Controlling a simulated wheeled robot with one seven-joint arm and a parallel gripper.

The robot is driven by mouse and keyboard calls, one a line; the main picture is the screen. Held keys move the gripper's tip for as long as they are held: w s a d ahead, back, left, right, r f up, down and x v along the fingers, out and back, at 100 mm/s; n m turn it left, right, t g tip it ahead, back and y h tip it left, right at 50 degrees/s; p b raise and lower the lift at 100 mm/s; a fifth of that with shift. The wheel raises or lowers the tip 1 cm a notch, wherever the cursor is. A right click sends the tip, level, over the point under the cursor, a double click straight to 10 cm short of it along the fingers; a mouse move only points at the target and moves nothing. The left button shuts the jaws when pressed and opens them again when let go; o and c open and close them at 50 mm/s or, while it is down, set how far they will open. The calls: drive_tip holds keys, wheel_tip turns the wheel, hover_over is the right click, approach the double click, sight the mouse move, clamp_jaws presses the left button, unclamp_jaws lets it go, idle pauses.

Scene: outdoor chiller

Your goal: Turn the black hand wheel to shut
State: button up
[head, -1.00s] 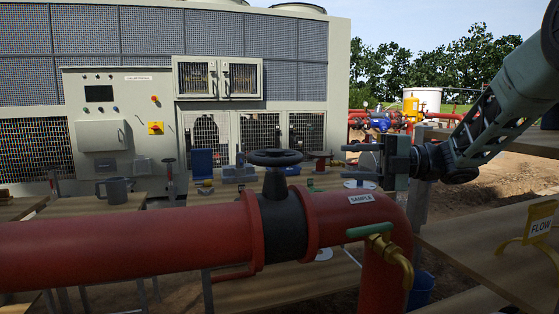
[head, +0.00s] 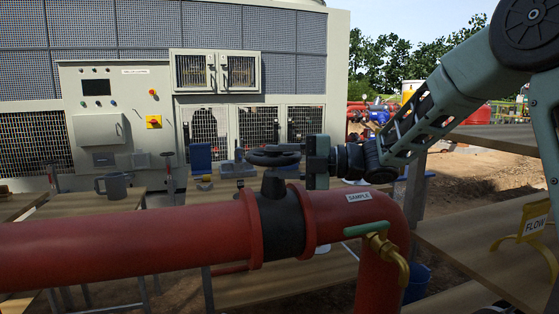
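The black hand wheel (head: 274,156) lies flat on top of a black valve body (head: 280,220) set in the thick red pipe, in the middle of the head view. My gripper (head: 309,161) has come in from the right and is at the right edge of the wheel's rim, at about the rim's height. Its fingers look dark and overlap from this side, so the gap between them is hidden. I cannot tell whether they touch the rim or have it between them.
The red pipe (head: 120,245) crosses the front and bends down at right. A brass tap with a green lever (head: 367,229) sticks out below my arm. Benches stand behind with a grey mug (head: 113,186) and blue items.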

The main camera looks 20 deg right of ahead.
clamp_jaws()
drive_tip(key=shift+a+b, duration=0.1)
drive_tip(key=shift+b, duration=0.2)
